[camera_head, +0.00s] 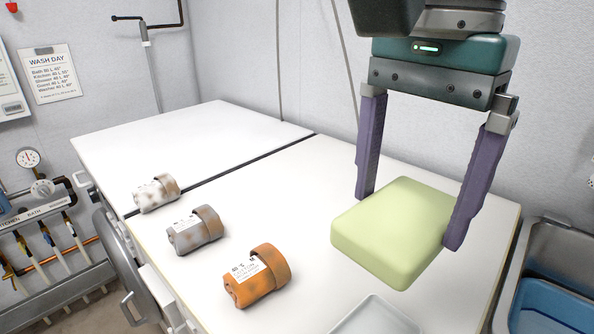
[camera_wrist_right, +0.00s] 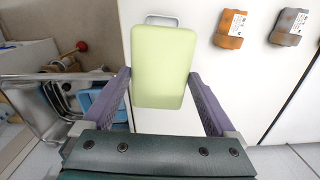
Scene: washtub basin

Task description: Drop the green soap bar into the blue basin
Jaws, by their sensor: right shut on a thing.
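The green soap bar (camera_head: 395,228) is a pale green rounded block, held above the white worktop between the purple fingers of my right gripper (camera_head: 408,218). In the right wrist view the soap bar (camera_wrist_right: 163,66) sits between the fingertips of my right gripper (camera_wrist_right: 160,84). The blue basin (camera_head: 552,308) is at the lower right of the head view, partly cut off by the frame edge, inside a grey sink. In the right wrist view a blue part of it (camera_wrist_right: 97,102) shows behind a purple finger at the left. My left gripper is not in view.
Orange (camera_head: 258,276), grey (camera_head: 196,231) and white (camera_head: 157,194) labelled rolls lie on the white worktop (camera_head: 280,190). A white dish (camera_head: 376,318) is at the front edge. The grey sink rim (camera_head: 507,280) stands right of the worktop. Hoses and a gauge (camera_head: 28,158) are at left.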

